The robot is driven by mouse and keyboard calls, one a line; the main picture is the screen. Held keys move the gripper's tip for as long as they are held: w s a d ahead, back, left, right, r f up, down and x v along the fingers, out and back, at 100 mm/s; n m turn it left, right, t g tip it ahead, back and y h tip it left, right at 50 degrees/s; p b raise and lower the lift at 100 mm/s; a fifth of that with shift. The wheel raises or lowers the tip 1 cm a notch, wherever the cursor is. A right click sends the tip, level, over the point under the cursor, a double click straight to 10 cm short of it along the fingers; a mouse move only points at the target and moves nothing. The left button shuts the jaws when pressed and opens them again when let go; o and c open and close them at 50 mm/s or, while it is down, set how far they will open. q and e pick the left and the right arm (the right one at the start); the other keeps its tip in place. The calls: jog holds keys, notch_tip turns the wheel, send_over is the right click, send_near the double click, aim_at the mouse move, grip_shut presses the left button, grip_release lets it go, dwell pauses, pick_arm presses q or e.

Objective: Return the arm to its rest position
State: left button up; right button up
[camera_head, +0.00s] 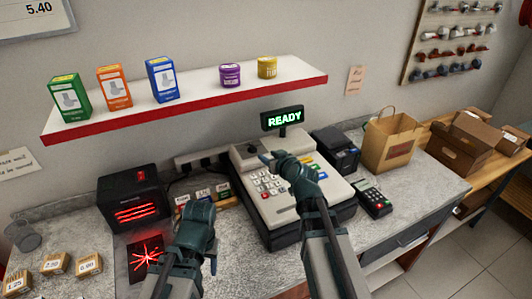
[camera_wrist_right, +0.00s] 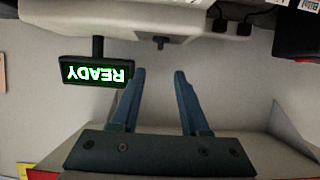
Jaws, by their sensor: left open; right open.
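My right gripper (camera_head: 273,157) reaches over the cash register (camera_head: 262,193), its fingers near the register's upper left part. In the right wrist view my right gripper (camera_wrist_right: 159,72) is open, with its two fingers apart and nothing between them. The READY display (camera_wrist_right: 97,72) appears upside down there, left of the fingers. My left gripper (camera_head: 198,230) is low over the counter, left of the register and right of the red-lit scanner plate (camera_head: 146,257). It holds nothing that I can see; its fingertips are partly hidden.
A shelf (camera_head: 205,97) with several boxes and tins runs above the counter. A black box with red-lit slots (camera_head: 133,197) stands left. A card terminal (camera_head: 373,198), black printer (camera_head: 335,150) and paper bag (camera_head: 391,141) are right of the register. Price blocks (camera_head: 56,263) lie at the left.

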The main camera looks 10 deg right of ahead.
dwell(0.4)
